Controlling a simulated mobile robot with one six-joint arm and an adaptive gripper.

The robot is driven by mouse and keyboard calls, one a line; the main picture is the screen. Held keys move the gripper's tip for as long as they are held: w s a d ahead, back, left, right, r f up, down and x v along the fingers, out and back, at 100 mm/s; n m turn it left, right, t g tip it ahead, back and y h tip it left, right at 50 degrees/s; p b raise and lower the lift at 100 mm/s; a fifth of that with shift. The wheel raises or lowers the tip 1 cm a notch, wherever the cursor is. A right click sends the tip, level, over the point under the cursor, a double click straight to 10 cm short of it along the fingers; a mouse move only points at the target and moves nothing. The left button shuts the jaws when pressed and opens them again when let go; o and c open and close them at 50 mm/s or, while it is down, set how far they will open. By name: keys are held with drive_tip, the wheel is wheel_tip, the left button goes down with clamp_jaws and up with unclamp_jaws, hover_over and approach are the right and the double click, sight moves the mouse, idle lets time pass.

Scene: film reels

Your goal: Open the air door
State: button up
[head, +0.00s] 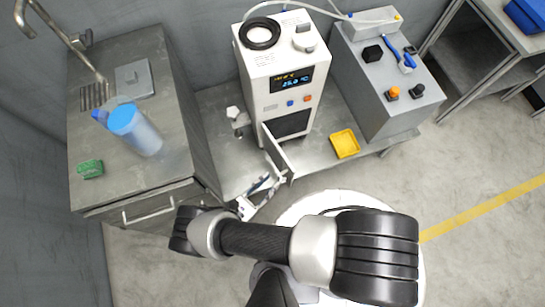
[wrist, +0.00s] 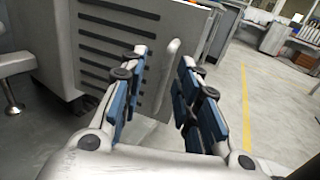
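The air door (head: 277,152) is a thin pale panel low on the front of the white machine (head: 268,75). In the head view it stands swung outward, with the dark opening (head: 290,122) showing beside it. In the wrist view the door's face (wrist: 152,90) has dark slots and an upright pale handle (wrist: 172,62). My gripper (head: 280,180) is close to the door's free edge. In the wrist view my gripper (wrist: 163,62) is open, its blue-padded fingers apart, with the handle seen between them. Whether a finger touches the door is unclear.
A steel sink counter (head: 125,200) with a blue-lidded bottle (head: 138,132) and green sponge (head: 90,169) stands left. A yellow tray (head: 345,143) lies on the bench right of the door. A grey box (head: 385,85) stands behind it.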

drive_tip(key=v, duration=0.9)
drive_tip(key=shift+a, duration=0.15)
drive_tip(key=shift+s, duration=0.15)
